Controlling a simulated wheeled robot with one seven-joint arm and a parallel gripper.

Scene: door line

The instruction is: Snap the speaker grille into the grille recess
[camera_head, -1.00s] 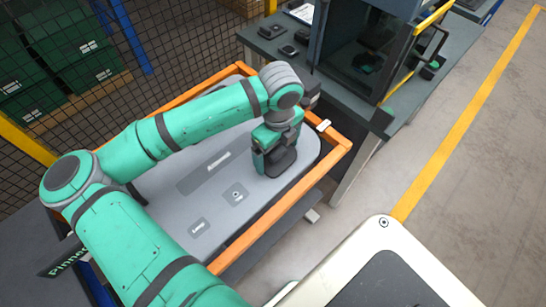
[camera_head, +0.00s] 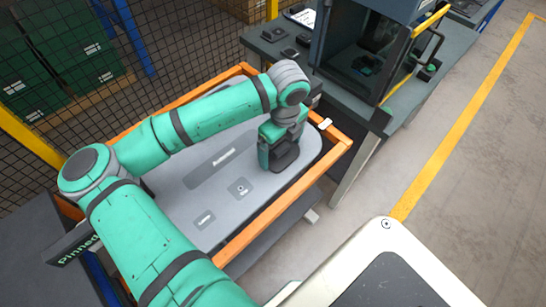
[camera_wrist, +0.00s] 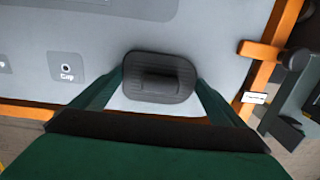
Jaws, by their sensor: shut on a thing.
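The speaker grille (camera_wrist: 160,77) is a dark, rounded, ribbed plate with a raised block in its middle. My gripper (camera_wrist: 160,90) is shut on it, a green finger on each side. In the head view my gripper (camera_head: 281,150) is over the right end of the grey door panel (camera_head: 175,205), with the dark grille (camera_head: 287,153) beneath it. The grille recess cannot be made out; it may be hidden under the grille and gripper. I cannot tell whether the grille touches the panel.
The panel lies in an orange frame (camera_head: 262,222). A dark workbench (camera_head: 350,95) stands behind. Mesh fencing is at left.

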